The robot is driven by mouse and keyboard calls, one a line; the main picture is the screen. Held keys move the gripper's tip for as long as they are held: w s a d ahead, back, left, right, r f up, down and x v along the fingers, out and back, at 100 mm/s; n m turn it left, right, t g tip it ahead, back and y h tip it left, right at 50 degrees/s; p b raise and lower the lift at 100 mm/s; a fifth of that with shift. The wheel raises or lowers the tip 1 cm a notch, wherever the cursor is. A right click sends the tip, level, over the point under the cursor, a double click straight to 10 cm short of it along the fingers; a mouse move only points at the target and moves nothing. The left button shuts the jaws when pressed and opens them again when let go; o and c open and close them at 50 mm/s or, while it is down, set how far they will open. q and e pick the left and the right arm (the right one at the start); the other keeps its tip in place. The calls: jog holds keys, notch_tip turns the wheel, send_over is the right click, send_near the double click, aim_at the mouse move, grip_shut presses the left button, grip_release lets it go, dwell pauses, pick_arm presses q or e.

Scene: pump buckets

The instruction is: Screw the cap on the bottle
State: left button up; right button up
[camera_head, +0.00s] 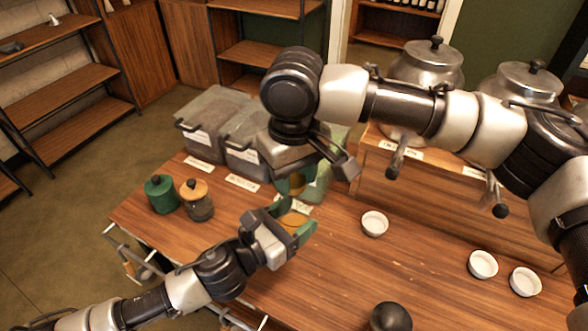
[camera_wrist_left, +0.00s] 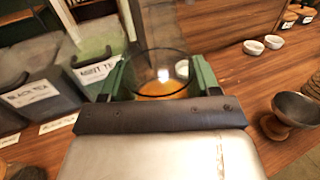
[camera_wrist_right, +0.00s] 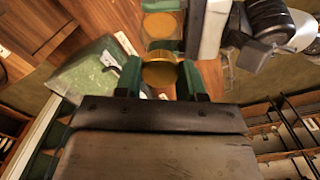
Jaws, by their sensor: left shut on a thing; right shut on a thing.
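My left gripper (camera_head: 293,217) is shut on a clear glass bottle (camera_wrist_left: 158,72) with amber contents, held above the wooden table. In the left wrist view its round mouth is open and uncovered. My right gripper (camera_head: 303,178) is above the left one and shut on a round golden-brown cap (camera_wrist_right: 160,73), which also shows in the head view (camera_head: 297,184). In the right wrist view the amber contents of the bottle show beyond the cap. The cap is apart from the bottle; their exact gap is hard to judge.
A green jar (camera_head: 161,195) and a wooden-lidded jar (camera_head: 197,204) stand on the table's left. Lidded tea boxes (camera_head: 212,120) stand behind. White bowls (camera_head: 374,223) lie right, with a dark round object (camera_head: 391,317) at the front. Metal urns (camera_head: 428,66) stand at the back.

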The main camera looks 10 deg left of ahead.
jog(key=shift+f, duration=0.4)
jog(key=shift+f, duration=0.55)
pick_arm(q)
grip_shut()
pick_arm(e)
jog(key=m, duration=1.2)
jog(key=shift+m, duration=0.3)
jog(key=m, duration=0.6)
jog(key=shift+m, duration=0.3)
jog(key=m, duration=0.6)
jog(key=shift+m, duration=0.4)
jog(key=shift+w, duration=0.1)
